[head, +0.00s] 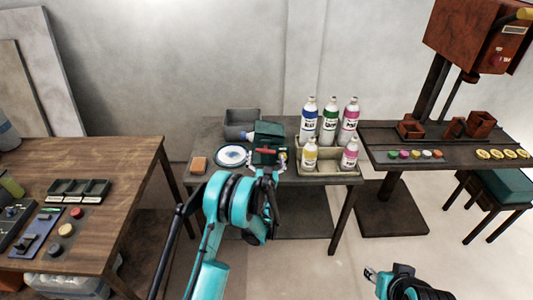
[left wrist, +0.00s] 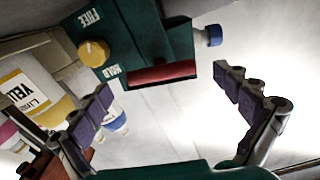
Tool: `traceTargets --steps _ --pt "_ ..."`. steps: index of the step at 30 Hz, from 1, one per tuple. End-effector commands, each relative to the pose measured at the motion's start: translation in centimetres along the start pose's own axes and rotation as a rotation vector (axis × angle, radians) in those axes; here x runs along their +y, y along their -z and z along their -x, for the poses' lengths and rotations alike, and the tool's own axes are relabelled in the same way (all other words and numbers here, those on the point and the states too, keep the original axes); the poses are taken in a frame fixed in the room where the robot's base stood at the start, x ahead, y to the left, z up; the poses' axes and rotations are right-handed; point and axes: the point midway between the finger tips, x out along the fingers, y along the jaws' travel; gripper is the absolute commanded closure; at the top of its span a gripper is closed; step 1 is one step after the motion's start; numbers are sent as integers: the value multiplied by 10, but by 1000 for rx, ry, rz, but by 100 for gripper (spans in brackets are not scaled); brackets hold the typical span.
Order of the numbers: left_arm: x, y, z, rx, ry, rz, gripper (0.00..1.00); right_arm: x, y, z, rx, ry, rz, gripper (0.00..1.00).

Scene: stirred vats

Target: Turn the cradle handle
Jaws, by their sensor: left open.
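The dark green cradle (head: 268,132) stands on the middle table; in the left wrist view its side (left wrist: 140,28) bears the words FREE and HOLD. A yellow round knob (left wrist: 94,53) sits between these words. A red bar (left wrist: 163,73) lies along the cradle's lower edge in that view. A blue-capped bottle neck (left wrist: 208,37) sticks out of the cradle's side. My left gripper (left wrist: 165,82) is open and empty, with its fingers spread in front of the cradle and apart from the knob. My right gripper (head: 371,274) is low at the bottom right; its jaws are unclear.
Several bottles stand in a tray (head: 335,179) right of the cradle; a yellow-labelled one (left wrist: 35,95) is close to my left fingers. Tables stand on both sides.

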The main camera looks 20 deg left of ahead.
Motion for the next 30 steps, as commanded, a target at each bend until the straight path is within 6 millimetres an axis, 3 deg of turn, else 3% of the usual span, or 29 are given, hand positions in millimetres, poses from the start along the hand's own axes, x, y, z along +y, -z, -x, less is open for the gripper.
traceTargets --steps 6,16,21,30 --pt "0 -1 -27 -1 1 0 0 0 -5 -7 0 0 0 60" --pt "0 0 -32 -1 1 0 0 0 -5 -7 0 0 0 60" --pt "0 0 -32 -1 1 0 40 0 -5 -7 0 0 0 60" --pt "0 0 -32 -1 1 -18 40 0 -5 -8 0 0 0 60"
